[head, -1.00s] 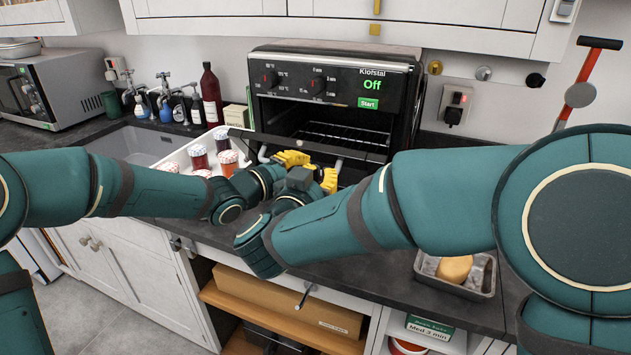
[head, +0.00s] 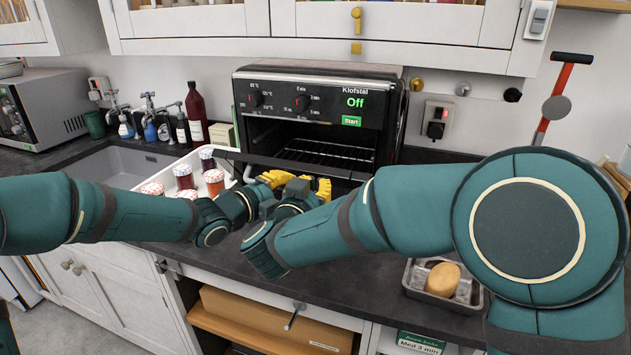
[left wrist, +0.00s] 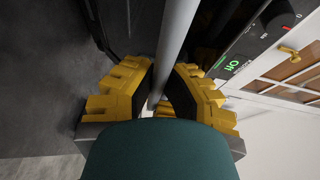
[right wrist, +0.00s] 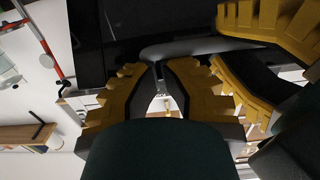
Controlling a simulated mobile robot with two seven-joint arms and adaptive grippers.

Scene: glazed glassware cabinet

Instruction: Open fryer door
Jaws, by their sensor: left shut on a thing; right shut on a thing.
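The fryer (head: 310,95) is a black, oven-like appliance with two knobs, a green "Off" display and a "Start" button. Its door (head: 228,155) is partly open, tilted down and forward, and a wire rack shows inside. My left gripper (head: 275,178) is shut on the door's grey bar handle; in the left wrist view the handle (left wrist: 176,45) passes between the yellow fingers. My right gripper (head: 323,188) is close beside it at the handle, also shut; in the right wrist view its fingers (right wrist: 158,72) close at the bar's underside. My arms hide most of the door's front.
A white tray of jars (head: 185,175) stands left of the fryer, close to my left arm, with a sink (head: 125,165) beyond. A metal tin with a bun (head: 442,280) is on the counter at right. Wall cabinets (head: 330,25) hang above the fryer.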

